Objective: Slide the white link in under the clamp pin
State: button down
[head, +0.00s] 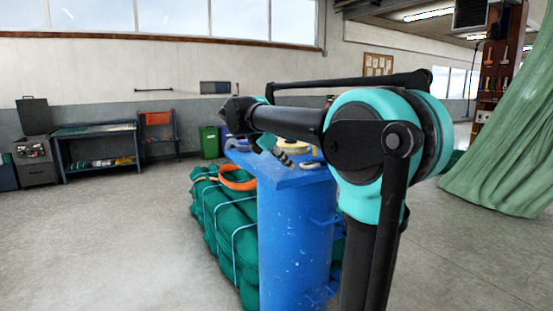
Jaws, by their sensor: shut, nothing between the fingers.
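The blue stand (290,181) has a flat top that holds several small fittings. A pale curved piece (311,165) lies near its right edge and may be the white link. Another pale curved piece (236,145) is at the far left of the top. I cannot tell for certain which is the link. The clamp pin cannot be made out. My arm crosses in front of the stand's top. My gripper (284,157) seems to be the small dark, banded part low over the top. It is shut and empty. Whether it touches anything cannot be told.
A tan round coil (293,147) sits at the back of the top. Bundled green netting (225,225) with an orange ring (238,180) stands left of the stand. A green net (510,150) hangs at the right. The floor (120,240) at the left is clear.

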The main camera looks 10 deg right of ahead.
aim_at(301, 165)
jog(key=shift+w+d, duration=0.2)
jog(key=shift+d, duration=0.35)
jog(key=shift+w+d, duration=0.15)
jog(key=shift+d, duration=0.35)
jog(key=shift+d, duration=0.1)
jog(key=shift+w+d, duration=0.35)
jog(key=shift+d, duration=0.55)
jog(key=shift+a, duration=0.15)
